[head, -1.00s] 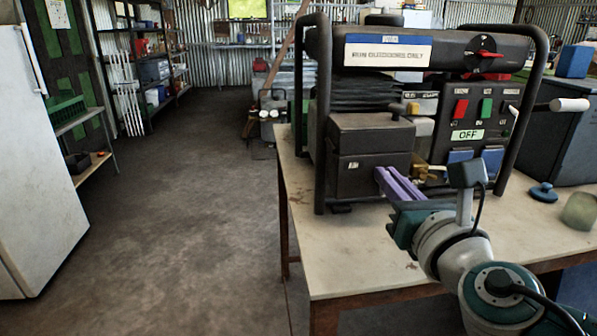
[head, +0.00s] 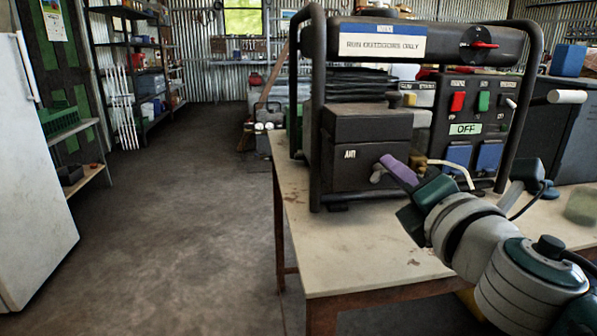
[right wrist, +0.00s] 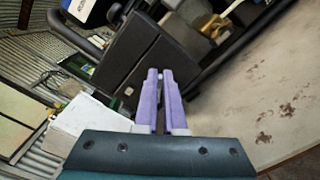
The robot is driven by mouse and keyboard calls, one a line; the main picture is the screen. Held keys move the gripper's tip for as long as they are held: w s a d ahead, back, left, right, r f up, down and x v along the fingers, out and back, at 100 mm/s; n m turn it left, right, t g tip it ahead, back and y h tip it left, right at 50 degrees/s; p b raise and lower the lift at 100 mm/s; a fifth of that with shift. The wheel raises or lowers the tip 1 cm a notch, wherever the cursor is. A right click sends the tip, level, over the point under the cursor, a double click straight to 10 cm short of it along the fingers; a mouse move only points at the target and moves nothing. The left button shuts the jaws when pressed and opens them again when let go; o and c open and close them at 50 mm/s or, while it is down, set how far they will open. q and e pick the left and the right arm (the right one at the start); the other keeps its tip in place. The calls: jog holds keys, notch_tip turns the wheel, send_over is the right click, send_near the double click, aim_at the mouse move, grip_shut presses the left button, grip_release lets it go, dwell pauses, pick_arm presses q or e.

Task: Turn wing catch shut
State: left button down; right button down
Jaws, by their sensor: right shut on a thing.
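The wing catch (head: 376,176) is a small grey piece on the front of the black air box (head: 350,150), right of its white label. My right gripper (head: 387,164), with purple fingers, reaches it from the lower right and is shut on it. In the right wrist view the fingers (right wrist: 160,75) lie close together with their tips against the dark box, and they hide most of the catch. The fingers cover the catch enough that its exact angle is hard to tell. My left gripper is not in view.
The box sits in a generator with a black tube frame (head: 318,110) on a worn bench (head: 300,225). A panel (head: 470,120) with red, green and blue parts is to its right. A blurred greenish jar (head: 582,206) stands at right. Open floor lies left.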

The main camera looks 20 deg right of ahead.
jog(key=shift+f+m+b, duration=0.2)
jog(key=shift+m+b, duration=0.05)
jog(key=shift+m, duration=0.85)
jog(key=shift+f+m+b, duration=0.2)
jog(key=shift+m, duration=0.9)
jog(key=shift+f+m+b, duration=0.2)
jog(key=shift+m+b, duration=0.05)
jog(key=shift+m, duration=0.85)
jog(key=shift+r, duration=0.1)
jog(key=c, duration=1)
grip_release()
jog(key=shift+a, duration=0.15)
jog(key=shift+o, duration=0.2)
jog(key=shift+s, duration=0.1)
